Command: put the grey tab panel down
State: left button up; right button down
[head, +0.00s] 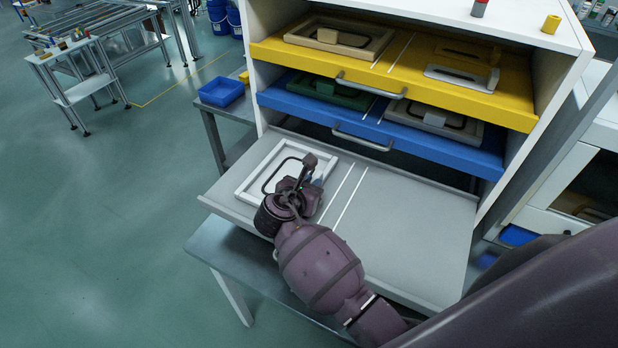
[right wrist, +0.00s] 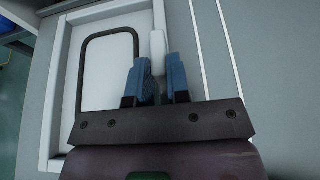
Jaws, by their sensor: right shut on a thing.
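The grey tab panel (head: 259,167) is a pale, framed rectangle with a black outline inside. It lies at the left of the pulled-out grey shelf (head: 410,225); I cannot tell whether it fully rests there. In the right wrist view the panel (right wrist: 108,75) fills the left half, and its pale upright tab (right wrist: 157,47) stands between the blue fingertips. My right gripper (head: 313,181) is over the panel's right part and shut on the tab. It also shows in the right wrist view (right wrist: 159,82). The gripper hides the panel's near right part. My left gripper is not in view.
Two white lines (head: 343,197) cross the grey shelf right of the panel; the shelf's right half is bare. Above are a blue shelf (head: 300,108) and a yellow shelf (head: 290,58) bearing other panels. A blue bin (head: 220,92) stands at the left.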

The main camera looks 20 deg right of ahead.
jog(key=shift+w+f, duration=0.15)
jog(key=shift+s+a, duration=0.15)
jog(key=shift+s, duration=0.1)
jog(key=c, duration=1.1)
grip_release()
